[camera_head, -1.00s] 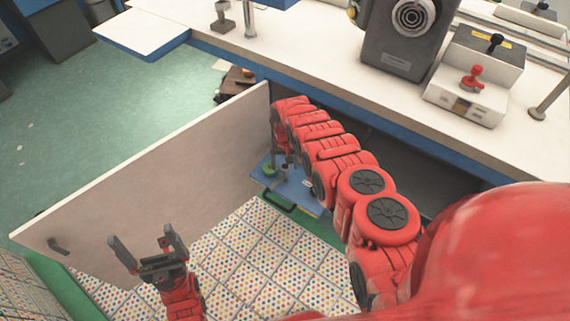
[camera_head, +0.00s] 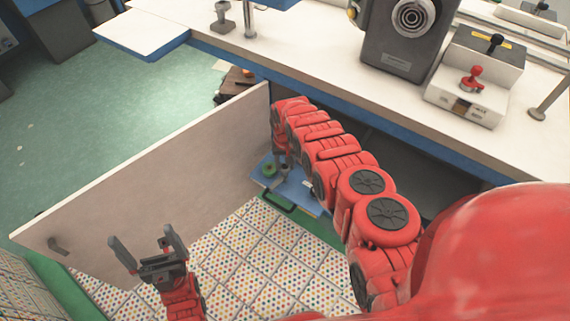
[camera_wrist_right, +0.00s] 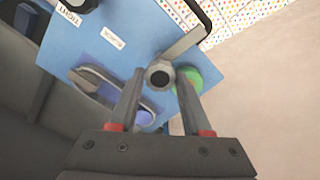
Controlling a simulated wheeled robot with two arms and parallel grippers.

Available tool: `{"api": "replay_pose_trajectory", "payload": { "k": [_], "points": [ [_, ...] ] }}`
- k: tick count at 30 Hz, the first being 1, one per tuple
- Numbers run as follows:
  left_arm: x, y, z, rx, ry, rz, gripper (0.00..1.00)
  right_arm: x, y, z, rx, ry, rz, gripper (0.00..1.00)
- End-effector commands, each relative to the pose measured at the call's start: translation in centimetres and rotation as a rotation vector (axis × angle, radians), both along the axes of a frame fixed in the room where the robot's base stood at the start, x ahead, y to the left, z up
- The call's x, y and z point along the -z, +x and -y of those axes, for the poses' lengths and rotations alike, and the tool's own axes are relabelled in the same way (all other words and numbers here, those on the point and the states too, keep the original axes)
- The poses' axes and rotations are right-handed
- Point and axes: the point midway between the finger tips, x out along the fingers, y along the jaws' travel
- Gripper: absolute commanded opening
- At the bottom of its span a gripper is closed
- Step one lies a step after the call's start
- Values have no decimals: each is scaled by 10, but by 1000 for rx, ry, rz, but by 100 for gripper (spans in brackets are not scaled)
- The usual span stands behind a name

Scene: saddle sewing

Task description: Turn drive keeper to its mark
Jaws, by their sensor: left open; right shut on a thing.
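The drive keeper, as I take it, is a grey round hub (camera_wrist_right: 160,74) with a flat bar reaching to the upper right in the right wrist view. It sits over a blue plate (camera_wrist_right: 125,40). My right gripper (camera_wrist_right: 161,80) is shut on the hub, one finger on each side. A green disc (camera_wrist_right: 200,78) lies just right of the hub, partly behind the right finger. In the head view the right gripper (camera_head: 281,160) is small above the blue plate (camera_head: 292,192), and the hub is hard to make out. My left gripper (camera_head: 148,250) is open and empty at the lower left.
A pale upright panel (camera_head: 150,180) stands left of the plate. The workbench (camera_head: 320,50) overhangs behind, with a grey machine (camera_head: 405,40) on it. The plate carries a black handle (camera_head: 279,201), white labels (camera_wrist_right: 113,37) and an oblong slot (camera_wrist_right: 105,85). Dotted tiles (camera_head: 270,260) are clear in front.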

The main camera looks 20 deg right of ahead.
Motion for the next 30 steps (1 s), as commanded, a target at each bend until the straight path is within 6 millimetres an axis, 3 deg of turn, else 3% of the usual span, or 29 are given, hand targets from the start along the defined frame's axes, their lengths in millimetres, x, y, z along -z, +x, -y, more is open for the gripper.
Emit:
{"api": "replay_pose_trajectory", "payload": {
  "k": [30],
  "points": [
    [-1, 0, 0, 0, 0, 0, 100, 0, 0, -1, 37, 1, -1, 0]
  ]
}}
